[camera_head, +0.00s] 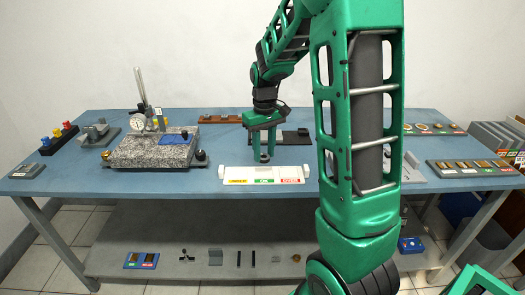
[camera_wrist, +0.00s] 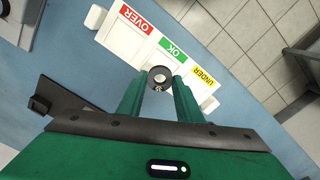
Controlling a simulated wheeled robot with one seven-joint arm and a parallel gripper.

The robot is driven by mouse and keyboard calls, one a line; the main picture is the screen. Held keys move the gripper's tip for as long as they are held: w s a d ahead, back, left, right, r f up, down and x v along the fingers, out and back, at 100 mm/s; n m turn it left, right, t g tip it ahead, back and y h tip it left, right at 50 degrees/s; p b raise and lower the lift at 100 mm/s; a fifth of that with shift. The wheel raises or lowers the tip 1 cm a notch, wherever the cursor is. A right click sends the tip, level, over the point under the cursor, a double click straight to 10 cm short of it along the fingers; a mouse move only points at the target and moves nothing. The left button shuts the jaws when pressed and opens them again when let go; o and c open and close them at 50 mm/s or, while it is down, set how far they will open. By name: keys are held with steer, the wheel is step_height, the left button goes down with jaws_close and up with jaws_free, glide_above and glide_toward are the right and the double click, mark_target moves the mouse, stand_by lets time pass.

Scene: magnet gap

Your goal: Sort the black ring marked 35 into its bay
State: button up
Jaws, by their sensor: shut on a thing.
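The black ring (camera_wrist: 152,75) is held between the two fingers of my gripper (camera_wrist: 158,92) in the wrist view. Small pale marks show on its near side, too small to read for sure. In the head view my gripper (camera_head: 264,154) points down just behind the white sorting tray (camera_head: 263,173). The tray bears a yellow UNDER label (camera_head: 236,182), a green OK label (camera_head: 264,181) and a red OVER label (camera_head: 290,181).
A granite block (camera_head: 140,153) with a dial gauge (camera_head: 137,122) stands left on the blue table (camera_head: 80,180). A black plate (camera_head: 295,138) lies behind my gripper, and a brown rack (camera_head: 220,119) at the back. A gauge board (camera_head: 440,172) lies right.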

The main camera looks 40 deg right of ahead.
mark_target(264, 173)
steer(key=shift+f, duration=2.6)
steer(key=shift+f, duration=0.15)
steer(key=o, duration=1.1)
steer(key=c, duration=0.5)
steer(key=shift+r, duration=2.25)
steer(key=o, duration=0.5)
